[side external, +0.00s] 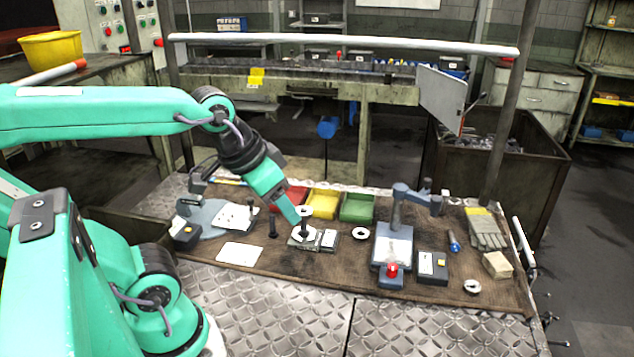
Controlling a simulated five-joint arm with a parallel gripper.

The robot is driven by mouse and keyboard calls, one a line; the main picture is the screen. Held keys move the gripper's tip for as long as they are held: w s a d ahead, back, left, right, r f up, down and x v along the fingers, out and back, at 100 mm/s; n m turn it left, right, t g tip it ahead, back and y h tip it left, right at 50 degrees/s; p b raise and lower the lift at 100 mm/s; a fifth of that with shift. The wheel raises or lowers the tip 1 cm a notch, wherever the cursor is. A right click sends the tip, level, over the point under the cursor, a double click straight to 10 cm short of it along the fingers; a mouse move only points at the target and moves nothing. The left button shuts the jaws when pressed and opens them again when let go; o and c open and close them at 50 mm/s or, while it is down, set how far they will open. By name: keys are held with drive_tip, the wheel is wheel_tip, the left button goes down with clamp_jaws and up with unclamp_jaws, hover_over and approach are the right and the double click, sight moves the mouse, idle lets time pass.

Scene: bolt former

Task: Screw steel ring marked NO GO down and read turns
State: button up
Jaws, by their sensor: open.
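My gripper (297,218) is open and points down at a small block near the middle of the bench mat. A pale steel ring (304,211) shows right beside the fingertips, around or near the top of a dark upright bolt (304,226); I cannot tell which. A second pale ring (301,234) is at the bolt's foot. Another ring (360,233) lies flat on the mat to the right, and one more (472,287) lies at the front right. No NO GO marking is legible at this size, so I cannot tell which ring bears it.
Behind the block stand red (291,197), yellow (323,203) and green (357,207) bins. A dark bolt (272,226) stands to the left. A blue-grey stand (397,215) with a red knob (392,270) is to the right. Gloves (486,230) lie far right. The plated front edge is clear.

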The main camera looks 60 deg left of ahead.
drive_tip(key=w+a+f+n+g, duration=0.1)
drive_tip(key=w+a+f, duration=0.2)
drive_tip(key=w+a, duration=0.1)
drive_tip(key=w+a+f+n+g, duration=0.2)
drive_tip(key=w+a+f, duration=0.2)
drive_tip(key=a, duration=0.3)
drive_tip(key=w+a+f+n+g, duration=0.1)
drive_tip(key=w+a+f+g, duration=0.1)
drive_tip(key=w+a+f, duration=0.2)
drive_tip(key=shift+w+a+f+n, duration=0.2)
drive_tip(key=shift+w+a+n, duration=0.2)
drive_tip(key=shift+w+a, duration=0.6)
drive_tip(key=shift+w+a+f, duration=0.1)
drive_tip(key=shift+w+f, duration=0.05)
drive_tip(key=shift+f, duration=0.05)
drive_tip(key=shift+f, duration=0.2)
drive_tip(key=shift+f, duration=2.05)
drive_tip(key=shift+n, duration=0.3)
